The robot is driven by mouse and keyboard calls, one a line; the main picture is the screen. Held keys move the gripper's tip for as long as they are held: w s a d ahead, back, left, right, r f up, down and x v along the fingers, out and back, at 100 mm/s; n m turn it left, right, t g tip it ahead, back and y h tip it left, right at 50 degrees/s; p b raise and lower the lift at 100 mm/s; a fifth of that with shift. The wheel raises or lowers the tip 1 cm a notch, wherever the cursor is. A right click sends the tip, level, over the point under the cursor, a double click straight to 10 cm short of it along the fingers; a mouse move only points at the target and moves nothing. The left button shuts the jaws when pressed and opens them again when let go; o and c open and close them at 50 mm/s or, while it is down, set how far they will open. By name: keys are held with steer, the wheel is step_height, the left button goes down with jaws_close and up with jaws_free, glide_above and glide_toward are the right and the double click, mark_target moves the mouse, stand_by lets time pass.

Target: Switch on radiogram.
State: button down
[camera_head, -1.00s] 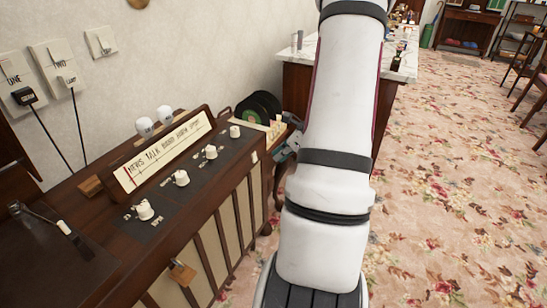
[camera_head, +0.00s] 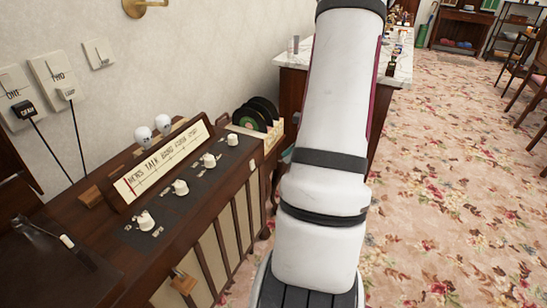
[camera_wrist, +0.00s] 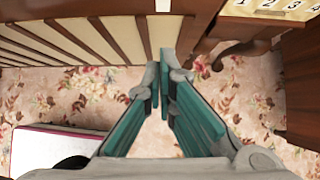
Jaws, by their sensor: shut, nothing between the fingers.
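The radiogram (camera_head: 234,228) is a dark wooden cabinet with a slatted front, at the left of the head view. Its sloped dial strip (camera_head: 163,160) carries station words and a red pointer near the left end. Several cream knobs run along its dark panel, from the near knob (camera_head: 145,221) to the far knob (camera_head: 232,140). Small labels flank the near knob, too small to read. In the wrist view, my gripper (camera_wrist: 165,78) is shut and empty, pointing at the slatted front (camera_wrist: 75,42) above the carpet. My arm hides the gripper in the head view.
Wall sockets (camera_head: 55,80) with plugs and cables are behind the radiogram. Records (camera_head: 262,112) stand in a numbered rack at its far end. A marble-topped counter (camera_head: 400,68) stands beyond my arm. A wooden tag (camera_head: 183,282) hangs on the front.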

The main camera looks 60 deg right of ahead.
mark_target(253, 165)
steer(key=shift+s+f, duration=0.2)
steer(key=shift+f, duration=0.1)
steer(key=w+r+b+x, duration=0.1)
steer(key=x, duration=0.5)
steer(key=w+b+x, duration=0.1)
steer(key=b+x, duration=0.1)
steer(key=x, duration=0.4)
steer(key=shift+w, duration=0.4)
steer(key=shift+a, duration=0.1)
